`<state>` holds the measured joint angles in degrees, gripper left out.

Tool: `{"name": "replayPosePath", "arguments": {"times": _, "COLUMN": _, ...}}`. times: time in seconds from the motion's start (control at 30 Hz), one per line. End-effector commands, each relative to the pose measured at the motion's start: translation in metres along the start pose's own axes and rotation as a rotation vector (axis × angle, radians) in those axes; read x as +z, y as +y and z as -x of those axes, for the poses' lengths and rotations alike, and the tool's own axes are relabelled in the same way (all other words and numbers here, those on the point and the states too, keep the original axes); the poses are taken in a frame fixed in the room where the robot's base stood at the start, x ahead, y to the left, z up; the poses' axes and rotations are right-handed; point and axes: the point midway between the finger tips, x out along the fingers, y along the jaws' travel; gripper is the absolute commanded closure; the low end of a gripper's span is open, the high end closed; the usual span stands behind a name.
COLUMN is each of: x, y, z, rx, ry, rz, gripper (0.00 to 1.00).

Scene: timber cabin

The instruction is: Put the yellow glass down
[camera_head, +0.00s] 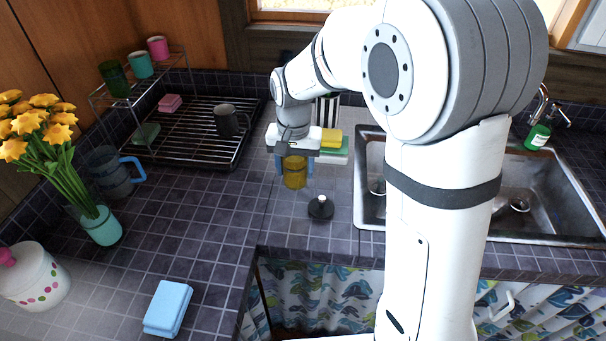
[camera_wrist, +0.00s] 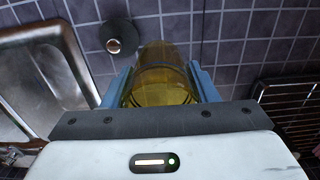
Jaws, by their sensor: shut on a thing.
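The yellow glass (camera_head: 294,172) is see-through and stands between the blue fingers of my gripper (camera_head: 293,168), over the tiled counter left of the sink. In the wrist view the yellow glass (camera_wrist: 160,78) sits between both fingers of my gripper (camera_wrist: 160,85), which touch its sides. The gripper is shut on it. The glass looks upright in the head view. I cannot tell whether its base touches the tiles.
A dark round stopper (camera_head: 320,207) lies close by, in front and right of the glass. Yellow and green sponges (camera_head: 333,145) are behind it. The sink (camera_head: 530,190) is to the right, a wire dish rack (camera_head: 195,135) to the left.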

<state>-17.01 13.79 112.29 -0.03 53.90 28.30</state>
Motion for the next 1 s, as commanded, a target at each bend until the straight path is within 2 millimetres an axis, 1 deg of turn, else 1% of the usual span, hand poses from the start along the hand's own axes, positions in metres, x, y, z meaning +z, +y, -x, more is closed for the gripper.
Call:
{"name": "replayPosePath", "arguments": {"times": 0.03, "x": 0.001, "y": 0.001, "z": -0.011, "rx": 0.003, "ry": -0.006, "rz": 0.000, "gripper": 0.73}}
{"name": "replayPosePath", "arguments": {"times": 0.13, "x": 0.000, "y": 0.000, "z": -0.029, "rx": 0.002, "ry": -0.005, "rz": 0.000, "gripper": 0.73}}
{"name": "replayPosePath", "arguments": {"times": 0.37, "x": 0.000, "y": 0.000, "z": -0.052, "rx": 0.002, "ry": -0.004, "rz": 0.001, "gripper": 0.73}}
{"name": "replayPosePath", "arguments": {"times": 0.53, "x": 0.000, "y": 0.000, "z": -0.076, "rx": 0.002, "ry": -0.004, "rz": 0.002, "gripper": 0.73}}
{"name": "replayPosePath", "arguments": {"times": 0.6, "x": -0.001, "y": 0.000, "z": -0.080, "rx": 0.001, "ry": -0.001, "rz": 0.002, "gripper": 0.73}}
{"name": "replayPosePath", "arguments": {"times": 0.83, "x": -0.001, "y": -0.001, "z": -0.081, "rx": 0.000, "ry": 0.000, "rz": 0.002, "gripper": 0.73}}
{"name": "replayPosePath", "arguments": {"times": 0.97, "x": -0.001, "y": -0.001, "z": -0.085, "rx": 0.000, "ry": 0.000, "rz": 0.003, "gripper": 0.73}}
{"name": "replayPosePath", "arguments": {"times": 1.0, "x": -0.001, "y": -0.001, "z": -0.084, "rx": 0.000, "ry": -0.001, "rz": 0.003, "gripper": 0.45}}
